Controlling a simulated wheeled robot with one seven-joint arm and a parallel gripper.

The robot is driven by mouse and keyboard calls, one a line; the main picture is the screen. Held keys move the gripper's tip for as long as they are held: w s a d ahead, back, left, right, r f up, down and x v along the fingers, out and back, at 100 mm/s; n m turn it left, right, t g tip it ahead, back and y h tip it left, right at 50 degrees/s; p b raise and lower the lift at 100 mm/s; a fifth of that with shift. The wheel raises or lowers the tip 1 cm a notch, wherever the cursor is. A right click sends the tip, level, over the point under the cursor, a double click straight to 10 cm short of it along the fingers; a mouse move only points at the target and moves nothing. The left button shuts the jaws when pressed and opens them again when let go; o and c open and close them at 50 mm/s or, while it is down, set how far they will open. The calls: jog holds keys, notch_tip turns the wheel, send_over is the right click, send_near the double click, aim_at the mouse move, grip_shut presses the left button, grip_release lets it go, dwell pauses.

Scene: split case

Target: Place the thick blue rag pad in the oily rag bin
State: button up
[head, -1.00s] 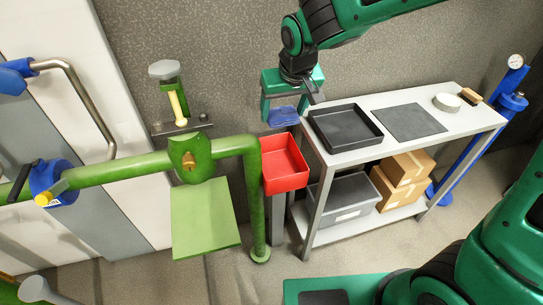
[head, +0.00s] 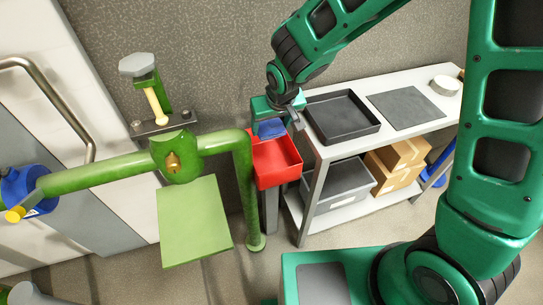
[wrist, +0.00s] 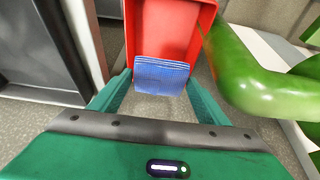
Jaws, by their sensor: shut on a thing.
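The thick blue rag pad (head: 271,129) is held between the fingers of my gripper (head: 268,122), which is shut on it. The wrist view shows the ribbed blue pad (wrist: 161,76) between the two green fingers (wrist: 158,88), overlapping the near end of the red bin. The red open bin (head: 278,172), which I take as the oily rag bin, stands on a grey post beside the green pipe. In the head view the pad appears over the bin's back part. The bin (wrist: 168,28) looks empty where its inside shows. The exact height of the pad above the rim cannot be told.
A green pipe (head: 243,185) runs close along the bin's left side. A grey bench (head: 330,152) with a black tray (head: 341,115) and a dark mat (head: 406,108) stands close on the right. Cardboard boxes (head: 396,165) and a grey crate (head: 340,185) sit below.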

aim_at(270, 160)
notch_tip(270, 160, down, 15)
dwell(0.6)
jog(key=o, duration=0.7)
jog(key=shift+f, duration=0.15)
jog(key=v, duration=1.2)
jog(key=shift+s, duration=0.1)
